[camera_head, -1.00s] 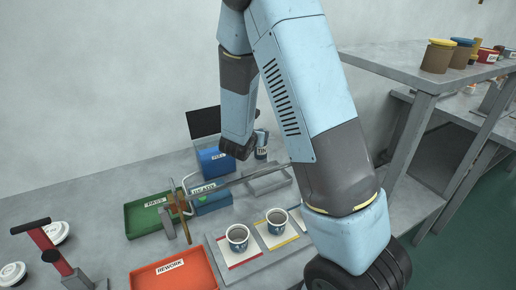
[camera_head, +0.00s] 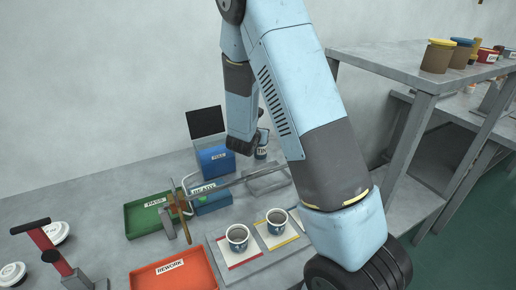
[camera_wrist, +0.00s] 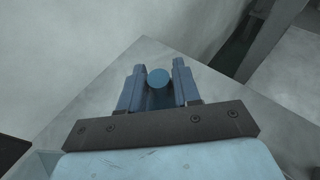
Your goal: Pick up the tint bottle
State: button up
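The tint bottle (camera_head: 261,152) stands upright at the back of the bench in the head view, partly hidden behind my arm; its label is only partly readable. In the wrist view its round blue cap (camera_wrist: 158,78) shows between the two fingers of my gripper (camera_wrist: 161,72). The fingers are apart, one on each side of the bottle, with narrow gaps seeming to show beside the cap. I cannot tell the gripper's height relative to the bottle. In the head view, the dark end of my arm is just left of the bottle, with the fingers not clear.
A blue box (camera_head: 214,160) and a dark screen (camera_head: 206,122) are left of the bottle. A metal rack (camera_head: 268,183) is in front. Two cups (camera_head: 238,238) stand on a board, near green (camera_head: 143,222) and red (camera_head: 192,274) trays. A grey shelf (camera_head: 400,72) rises at right.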

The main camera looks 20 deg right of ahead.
grip_shut()
jog(key=shift+s, duration=0.1)
dwell(0.3)
